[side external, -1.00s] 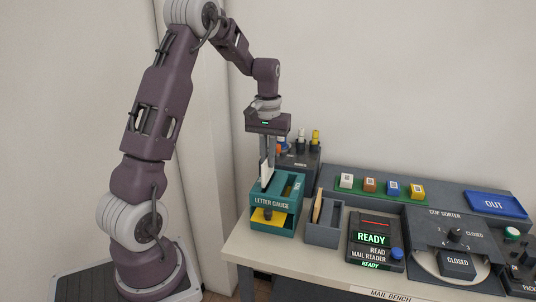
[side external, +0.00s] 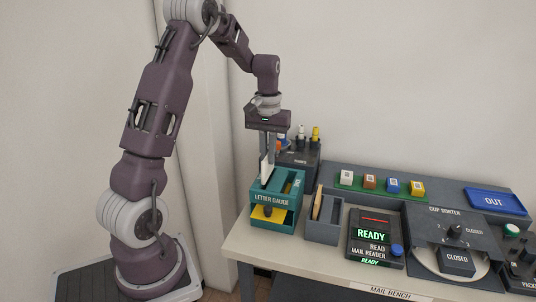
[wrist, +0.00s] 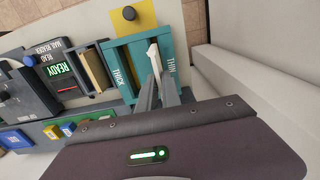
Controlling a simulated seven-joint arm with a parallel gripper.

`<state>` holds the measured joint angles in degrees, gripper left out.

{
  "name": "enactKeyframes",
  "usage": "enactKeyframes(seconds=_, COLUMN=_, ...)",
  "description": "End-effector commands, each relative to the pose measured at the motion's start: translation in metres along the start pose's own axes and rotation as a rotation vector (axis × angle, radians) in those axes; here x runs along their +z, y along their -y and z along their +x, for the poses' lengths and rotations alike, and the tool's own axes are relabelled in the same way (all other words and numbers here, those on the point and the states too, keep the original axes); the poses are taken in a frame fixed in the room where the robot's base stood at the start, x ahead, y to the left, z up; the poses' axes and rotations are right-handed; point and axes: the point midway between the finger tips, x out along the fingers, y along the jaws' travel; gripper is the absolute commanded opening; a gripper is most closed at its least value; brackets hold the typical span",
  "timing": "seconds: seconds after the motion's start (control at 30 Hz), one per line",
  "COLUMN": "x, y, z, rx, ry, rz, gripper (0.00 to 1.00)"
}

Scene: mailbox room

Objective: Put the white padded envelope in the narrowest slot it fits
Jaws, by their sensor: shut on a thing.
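My gripper (side external: 267,157) is shut on the white padded envelope (side external: 264,170) and holds it upright over the teal letter gauge (side external: 260,188). The envelope's lower edge is at the top of the gauge; I cannot tell how far it is inside a slot. In the wrist view, the white envelope (wrist: 154,56) lies between the fingers, nearer the THIN label than the THICK label on the gauge (wrist: 118,88). The fingers and envelope hide part of the slots.
A yellow plate (side external: 262,214) with a dark knob shows at the gauge's base. Right of it are a grey bin (side external: 323,233) holding a tan piece, the mail reader (side external: 375,250) showing READY, and the cup sorter (side external: 430,225). A dark holder (side external: 300,160) stands behind.

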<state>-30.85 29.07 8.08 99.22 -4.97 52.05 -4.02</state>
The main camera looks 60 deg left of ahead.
Motion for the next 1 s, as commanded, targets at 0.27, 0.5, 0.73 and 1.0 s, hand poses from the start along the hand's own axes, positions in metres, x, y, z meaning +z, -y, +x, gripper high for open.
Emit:
enactKeyframes(seconds=0.27, x=0.0, y=0.0, z=0.005, rx=0.0, ry=0.001, rz=0.0, gripper=0.0)
enactKeyframes(seconds=0.5, x=0.0, y=0.0, z=0.013, rx=0.0, ry=0.001, rz=0.0, gripper=0.0)
enactKeyframes(seconds=0.73, x=0.0, y=0.0, z=0.019, rx=0.0, ry=0.0, rz=0.0, gripper=0.0)
enactKeyframes(seconds=1.0, x=0.0, y=0.0, z=0.028, rx=0.0, ry=0.001, rz=0.0, gripper=0.0)
